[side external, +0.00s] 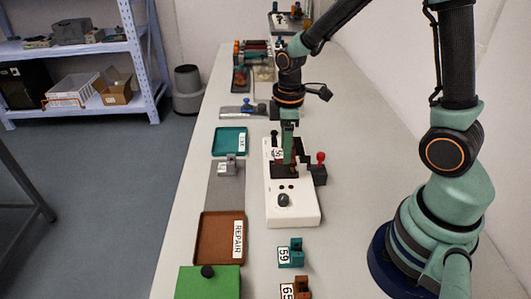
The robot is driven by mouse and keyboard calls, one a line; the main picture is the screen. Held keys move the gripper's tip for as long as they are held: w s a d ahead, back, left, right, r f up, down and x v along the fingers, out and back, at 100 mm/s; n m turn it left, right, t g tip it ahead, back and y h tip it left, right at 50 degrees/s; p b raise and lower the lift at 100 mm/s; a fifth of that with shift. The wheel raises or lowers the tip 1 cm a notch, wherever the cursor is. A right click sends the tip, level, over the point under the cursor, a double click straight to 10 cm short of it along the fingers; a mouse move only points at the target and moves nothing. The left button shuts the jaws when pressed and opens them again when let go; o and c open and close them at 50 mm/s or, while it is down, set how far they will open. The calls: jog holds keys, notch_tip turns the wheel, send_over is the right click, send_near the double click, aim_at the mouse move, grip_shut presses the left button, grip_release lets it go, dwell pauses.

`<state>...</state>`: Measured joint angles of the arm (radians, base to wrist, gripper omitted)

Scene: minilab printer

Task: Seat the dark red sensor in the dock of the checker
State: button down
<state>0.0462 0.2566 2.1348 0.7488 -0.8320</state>
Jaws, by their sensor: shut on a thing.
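The checker (292,208) is a long white box on the bench, with a dark dock area at its far half and a round knob and small buttons at its near half. My gripper (289,158) points down over the dock and is shut on the sensor (278,154), a small dark piece with a white number label. The fingers hide most of the sensor, and its dark red colour is hard to make out. The sensor is at or just above the dock; I cannot tell whether it is seated. A red-knobbed lever (320,158) stands on the checker's right side.
A teal sensor marked 59 (290,254) and a brown one marked 65 (296,289) stand nearer. Left are a teal tray (230,133), a grey block (229,167), a brown REPAIR tray (213,224) and a green box (208,285). Equipment stands at the far end.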

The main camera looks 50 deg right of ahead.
jog(key=shift+f, duration=1.1)
jog(key=shift+f, duration=0.15)
jog(key=shift+f, duration=0.65)
jog(key=shift+c, duration=0.9)
grip_release()
jog(key=shift+r, duration=0.1)
jog(key=shift+r, duration=4.45)
